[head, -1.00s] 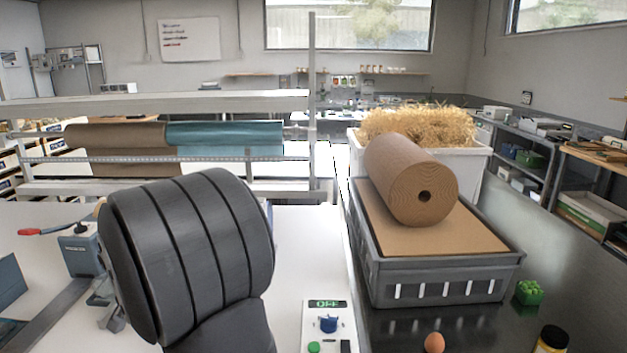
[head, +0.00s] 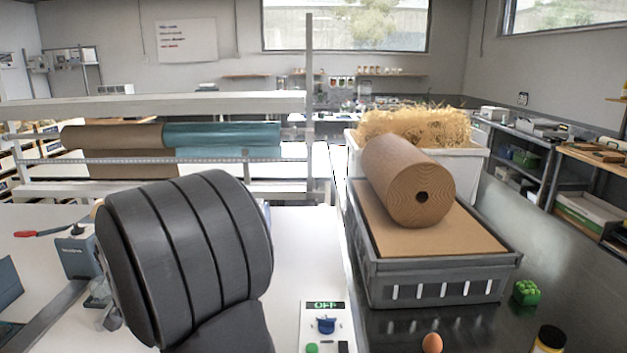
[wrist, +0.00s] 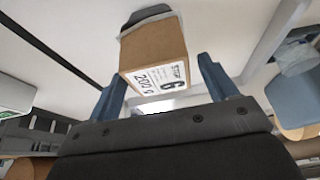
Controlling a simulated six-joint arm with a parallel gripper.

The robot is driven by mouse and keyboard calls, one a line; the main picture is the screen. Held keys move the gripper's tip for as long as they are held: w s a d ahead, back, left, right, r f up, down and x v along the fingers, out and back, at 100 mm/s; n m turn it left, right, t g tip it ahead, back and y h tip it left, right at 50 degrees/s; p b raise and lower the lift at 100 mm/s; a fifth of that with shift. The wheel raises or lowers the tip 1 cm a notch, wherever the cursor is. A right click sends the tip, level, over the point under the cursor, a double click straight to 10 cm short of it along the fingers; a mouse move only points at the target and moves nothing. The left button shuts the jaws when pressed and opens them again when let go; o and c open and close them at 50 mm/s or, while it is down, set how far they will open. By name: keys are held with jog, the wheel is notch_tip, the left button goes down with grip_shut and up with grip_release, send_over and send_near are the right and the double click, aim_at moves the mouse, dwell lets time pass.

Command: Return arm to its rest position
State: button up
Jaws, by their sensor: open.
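My gripper (wrist: 162,68) shows in the wrist view, with its two blue fingers spread apart and open. A brown box (wrist: 155,50) with a white printed label appears in the gap between the fingers. Clear space shows between the box and the right finger; I cannot tell how far beyond the fingertips the box sits. In the head view my dark, banded arm fills the lower left, and my gripper is not visible there.
A control panel (head: 325,306) reading OFF stands right of my arm. A grey crate (head: 440,283) bears a brown paper roll (head: 405,182). A green item (head: 527,292) and an egg (head: 432,343) lie on the dark table.

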jog(key=shift+s+f, duration=0.2)
jog(key=shift+f, duration=0.05)
jog(key=v, duration=1.1)
jog(key=x, duration=1.2)
jog(key=shift+f, duration=0.4)
notch_tip(320, 180, up, 29)
jog(key=w+d+m+h, duration=0.1)
jog(key=w+d, duration=0.3)
jog(key=d, duration=0.6)
jog(key=w+d+m+h, duration=0.1)
jog(key=w+d+m, duration=0.3)
jog(key=d, duration=0.6)
jog(key=w+d+m+g, duration=0.1)
jog(key=w+d, duration=0.4)
jog(key=d, duration=0.5)
jog(key=shift+d+m+h, duration=0.15)
jog(key=shift+m+h, duration=0.25)
jog(key=shift+m, duration=0.4)
